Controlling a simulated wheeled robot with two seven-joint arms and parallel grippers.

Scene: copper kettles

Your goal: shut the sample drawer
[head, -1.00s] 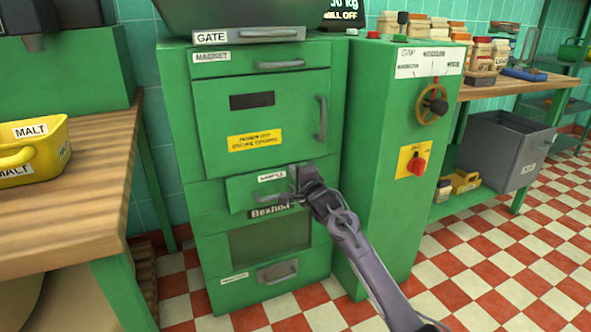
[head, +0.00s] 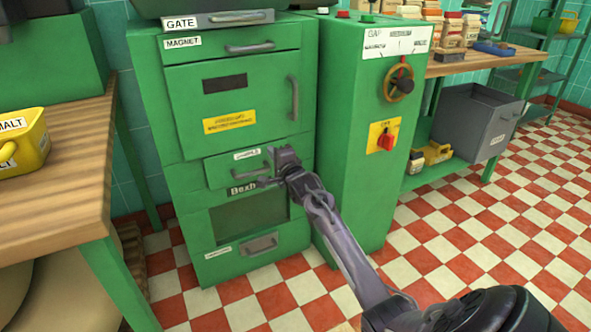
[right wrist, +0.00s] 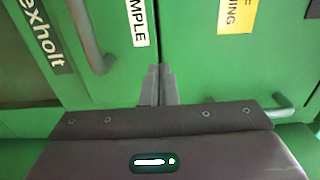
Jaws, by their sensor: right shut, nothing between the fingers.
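The sample drawer (head: 225,172) is a green front with a white label and a grey bar handle, in the middle of the green machine. It looks nearly flush with the cabinet; a small gap is hard to rule out. My right gripper (head: 279,157) is shut and empty, at the right part of the drawer front. In the right wrist view the shut fingertips (right wrist: 159,70) lie over the seam between the drawer front (right wrist: 118,80) and the panel above. I cannot tell whether they touch. The drawer handle (right wrist: 90,38) is beside them, not held. My left gripper is out of view.
The hatch (head: 240,100) with its yellow label is above the drawer, and a lower drawer (head: 235,250) is below. A green control cabinet (head: 355,190) with a handwheel (head: 398,84) stands close at right. A wooden bench (head: 60,180) is at left. Checkered floor is open at right.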

